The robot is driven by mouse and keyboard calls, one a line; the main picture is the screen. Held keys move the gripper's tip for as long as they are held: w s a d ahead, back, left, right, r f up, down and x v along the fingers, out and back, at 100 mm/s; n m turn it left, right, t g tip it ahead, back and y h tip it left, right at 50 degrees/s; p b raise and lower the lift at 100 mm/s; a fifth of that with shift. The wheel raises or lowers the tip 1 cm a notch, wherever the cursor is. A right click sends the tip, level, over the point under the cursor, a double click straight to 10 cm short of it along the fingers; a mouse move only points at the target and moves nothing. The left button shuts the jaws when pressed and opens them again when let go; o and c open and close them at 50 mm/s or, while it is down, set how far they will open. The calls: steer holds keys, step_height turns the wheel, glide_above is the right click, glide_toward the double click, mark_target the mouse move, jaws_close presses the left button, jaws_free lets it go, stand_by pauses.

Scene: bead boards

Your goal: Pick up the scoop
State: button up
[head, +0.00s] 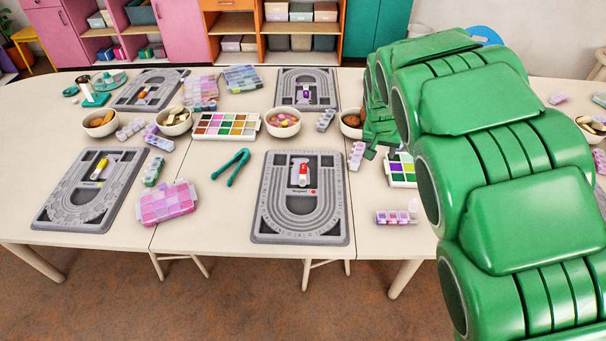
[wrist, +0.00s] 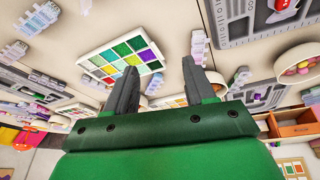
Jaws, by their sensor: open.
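I cannot make out a scoop for certain in either view; it may be hidden behind my arm or among the small tools. My gripper (head: 380,147) is above the right-middle of the table, beside a bowl (head: 350,124) and a partly hidden palette of coloured squares (head: 402,171). In the wrist view my gripper (wrist: 159,66) has its two dark fingers spread, with nothing held between them. A palette with green and yellow squares (wrist: 120,54) lies beyond the left finger.
Grey bead boards (head: 258,225) lie on the joined pale tables, with bead boxes (head: 165,203), a teal plier-like tool (head: 232,167) and several bowls (head: 282,123) around them. My green arm covers much of the right side. The table's front edge has some free room.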

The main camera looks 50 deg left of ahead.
steer(key=s+a+f+n+y, duration=0.1)
steer(key=s+a+f, duration=0.15)
steer(key=a, duration=0.25)
steer(key=s+a+f+n, duration=0.1)
steer(key=s+a+f, duration=0.15)
steer(key=a, duration=0.25)
steer(key=n+y, duration=0.1)
glide_toward(303, 169)
steer(key=shift+d+f+g, duration=0.25)
steer(key=shift+f+g, duration=0.05)
steer(key=shift+f, duration=0.3)
steer(key=shift+x, duration=1.95)
steer(key=shift+w+a+f, duration=0.6)
steer(key=shift+w+f, duration=0.05)
steer(key=shift+f, duration=0.05)
steer(key=shift+x, duration=0.85)
jaws_close()
